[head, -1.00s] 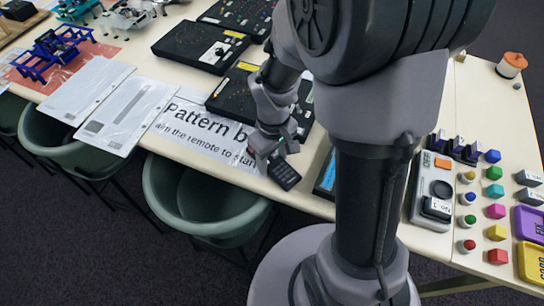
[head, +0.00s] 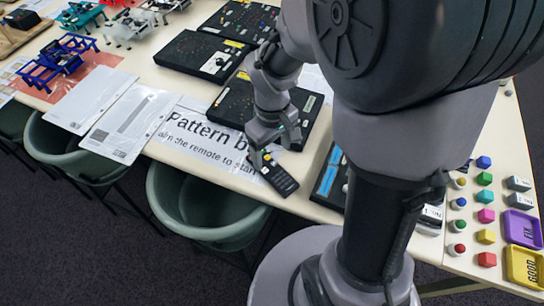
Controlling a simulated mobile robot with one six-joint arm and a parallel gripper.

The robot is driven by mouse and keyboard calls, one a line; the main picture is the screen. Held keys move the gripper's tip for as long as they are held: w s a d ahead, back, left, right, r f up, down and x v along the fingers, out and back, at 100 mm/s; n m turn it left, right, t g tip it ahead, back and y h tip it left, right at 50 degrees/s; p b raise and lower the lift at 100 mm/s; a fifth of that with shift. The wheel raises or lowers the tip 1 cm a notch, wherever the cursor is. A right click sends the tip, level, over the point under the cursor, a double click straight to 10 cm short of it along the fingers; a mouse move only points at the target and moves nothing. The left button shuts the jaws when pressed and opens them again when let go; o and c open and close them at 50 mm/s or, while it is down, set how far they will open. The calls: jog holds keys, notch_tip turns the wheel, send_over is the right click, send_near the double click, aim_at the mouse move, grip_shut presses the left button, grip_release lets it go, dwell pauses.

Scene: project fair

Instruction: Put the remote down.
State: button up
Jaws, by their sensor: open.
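The black remote (head: 280,178) is at the front edge of the table (head: 215,172), over the right end of the white "Pattern" sign (head: 205,128). It appears to lie flat on the tabletop, keypad up. My gripper (head: 270,152) is open at the remote's far end, with its fingers around or just above that end. Whether a finger still touches the remote I cannot tell.
Black pattern boards (head: 202,55) stand behind the sign. White sheets (head: 128,122) lie to its left. A dark device with a blue screen (head: 328,180) is close on the right. Green chairs (head: 205,215) stand against the front edge. Coloured blocks and trays (head: 522,228) are far right.

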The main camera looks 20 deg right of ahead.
jog(key=s+a+r+m+t, duration=0.2)
jog(key=s+r, duration=0.1)
jog(key=r, duration=0.3)
jog(key=s+a+r+m+t+y, duration=0.1)
jog(key=s+a+r+m+t, duration=0.1)
jog(key=r, duration=0.4)
jog(key=s+a+r+m+t+y+p, duration=0.1)
jog(key=s+a+r+m, duration=0.1)
jog(key=s+r+m, duration=0.2)
notch_tip(320, 180, up, 2)
jog(key=shift+s+r+t, duration=0.1)
jog(key=shift+s+t, duration=0.3)
jog(key=shift+s, duration=0.4)
